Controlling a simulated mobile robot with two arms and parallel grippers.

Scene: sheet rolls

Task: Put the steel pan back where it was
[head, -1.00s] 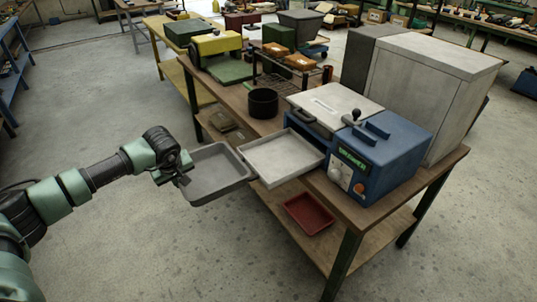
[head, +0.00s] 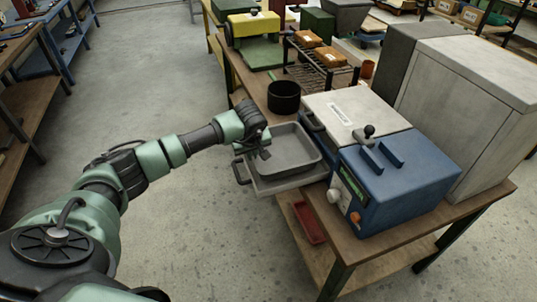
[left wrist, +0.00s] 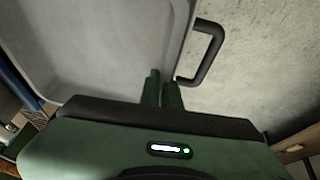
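The grey steel pan (head: 292,148) is over the pale shallow tray (head: 268,189) that sticks out at the left side of the blue machine. In the head view the pan covers most of this tray; I cannot tell whether they touch. My left gripper (head: 264,152) is at the pan's left edge. In the left wrist view the fingers (left wrist: 163,88) are close together at the rim of the pan (left wrist: 95,45). The tray's dark handle (head: 238,172) sticks out left of the pan; a dark handle (left wrist: 208,52) also shows in the wrist view. My right gripper is out of view.
The blue machine (head: 405,185) with a black-knobbed lever stands right of the pan. A black pot (head: 283,98) and a wire rack (head: 320,70) stand behind. A red tray (head: 308,222) lies on the lower shelf. The floor to the left is clear.

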